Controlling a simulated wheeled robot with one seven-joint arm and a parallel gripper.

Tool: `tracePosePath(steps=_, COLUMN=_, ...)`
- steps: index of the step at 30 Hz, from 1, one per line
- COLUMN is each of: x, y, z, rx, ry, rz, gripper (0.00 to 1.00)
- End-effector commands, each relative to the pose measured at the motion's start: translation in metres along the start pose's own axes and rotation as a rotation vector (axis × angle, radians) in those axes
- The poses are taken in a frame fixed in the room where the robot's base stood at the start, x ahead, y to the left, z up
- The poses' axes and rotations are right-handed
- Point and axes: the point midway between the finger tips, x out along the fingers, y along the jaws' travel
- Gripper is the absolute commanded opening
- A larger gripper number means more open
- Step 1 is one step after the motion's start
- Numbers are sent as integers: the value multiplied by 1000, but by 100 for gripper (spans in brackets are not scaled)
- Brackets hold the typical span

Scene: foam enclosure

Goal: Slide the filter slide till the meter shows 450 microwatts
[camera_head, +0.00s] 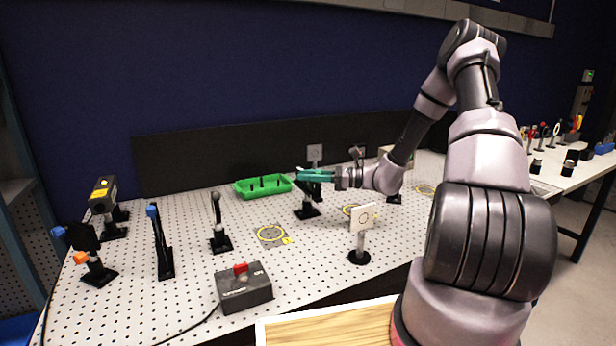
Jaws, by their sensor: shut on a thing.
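My gripper (302,175), with teal fingers, reaches in from the right above the perforated table. It is shut on the filter slide at the top of a black post mount (306,209). The fingers cover most of the slide, so its exact position in the mount cannot be told. No meter reading is legible in this view. A pale box behind my wrist (394,152) is largely hidden by my arm, and I cannot tell whether it is the meter.
A green tray (247,193) lies behind left of the mount. A white target card (364,217) stands front right. A grey box with a red button (243,288) sits in front. Several post-mounted parts, including a black post with a blue top (160,245), stand left.

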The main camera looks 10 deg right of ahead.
Motion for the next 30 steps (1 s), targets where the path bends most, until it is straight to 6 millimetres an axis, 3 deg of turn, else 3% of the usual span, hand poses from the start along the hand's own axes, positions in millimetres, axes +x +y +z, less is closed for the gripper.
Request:
tracePosePath(steps=11, x=-1, y=0, z=0, rx=0, ry=0, rz=-2, gripper=0)
tracePosePath(steps=20, x=-20, y=28, z=0, rx=1, ry=1, rz=-3, gripper=0)
tracePosePath(steps=27, x=-21, y=29, z=0, rx=-1, ry=0, rz=-3, gripper=0)
tracePosePath(steps=28, x=-21, y=29, z=0, rx=-1, ry=0, rz=-3, gripper=30)
tracePosePath(steps=30, x=-21, y=29, z=0, rx=-1, ry=0, rz=-3, gripper=57)
